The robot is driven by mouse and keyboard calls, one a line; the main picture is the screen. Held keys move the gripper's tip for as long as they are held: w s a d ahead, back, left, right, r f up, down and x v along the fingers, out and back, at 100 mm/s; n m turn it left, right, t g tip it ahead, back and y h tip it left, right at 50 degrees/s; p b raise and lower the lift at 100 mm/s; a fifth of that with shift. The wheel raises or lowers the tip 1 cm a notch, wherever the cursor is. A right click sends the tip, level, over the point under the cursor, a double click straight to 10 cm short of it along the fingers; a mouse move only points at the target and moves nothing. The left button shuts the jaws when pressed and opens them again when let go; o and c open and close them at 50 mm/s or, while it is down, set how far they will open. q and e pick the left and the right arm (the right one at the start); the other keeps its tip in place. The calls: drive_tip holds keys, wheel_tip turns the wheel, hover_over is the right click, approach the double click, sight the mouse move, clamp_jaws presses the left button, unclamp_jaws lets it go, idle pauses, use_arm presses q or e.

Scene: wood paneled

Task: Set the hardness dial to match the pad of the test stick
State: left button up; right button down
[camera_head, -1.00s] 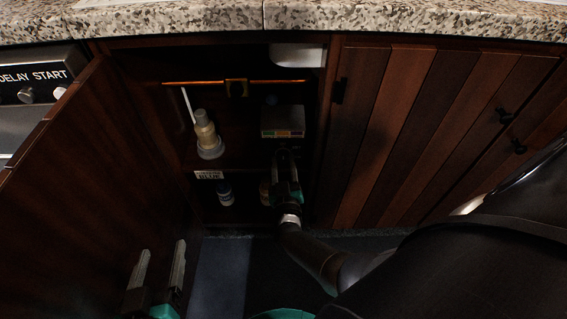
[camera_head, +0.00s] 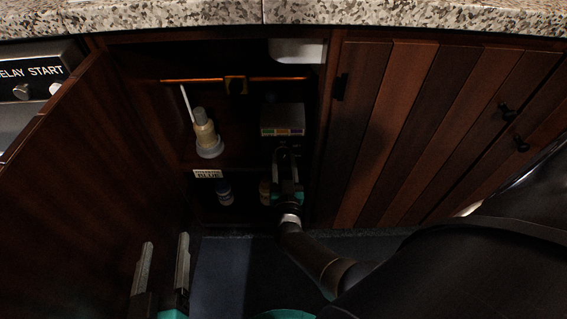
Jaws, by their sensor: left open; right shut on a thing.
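Inside the open, dark cabinet, a small grey unit (camera_head: 283,112) with a strip of coloured patches (camera_head: 283,132) is at the right. My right gripper (camera_head: 286,155) reaches up to just below the patches and is shut on what seems to be the hardness dial. The dial itself is hidden by the fingers and shadow, so its setting cannot be read. A thin white stick (camera_head: 187,104), probably the test stick, leans beside a beige bottle on the left; I cannot make out its pad colour. My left gripper (camera_head: 163,265) is open and empty, low in front of the cabinet.
The beige bottle (camera_head: 205,133) stands on a shelf above a label reading BLUE (camera_head: 207,174). A small white and blue bottle (camera_head: 224,193) is below. A copper pipe with a valve (camera_head: 235,86) crosses above. The open door (camera_head: 85,190) bounds the left; closed panels are right.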

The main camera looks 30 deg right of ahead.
drive_tip(key=m, duration=0.3)
drive_tip(key=shift+m+b, duration=0.35)
drive_tip(key=shift+m, duration=0.05)
use_arm(q)
drive_tip(key=shift+s+d+r+t, duration=0.35)
drive_tip(key=shift+r+t, duration=0.2)
drive_tip(key=shift+t, duration=0.35)
use_arm(e)
drive_tip(key=shift+s+f+m, duration=0.1)
drive_tip(key=shift+m, duration=1.9)
drive_tip(key=shift+c, duration=1.9)
unclamp_jaws()
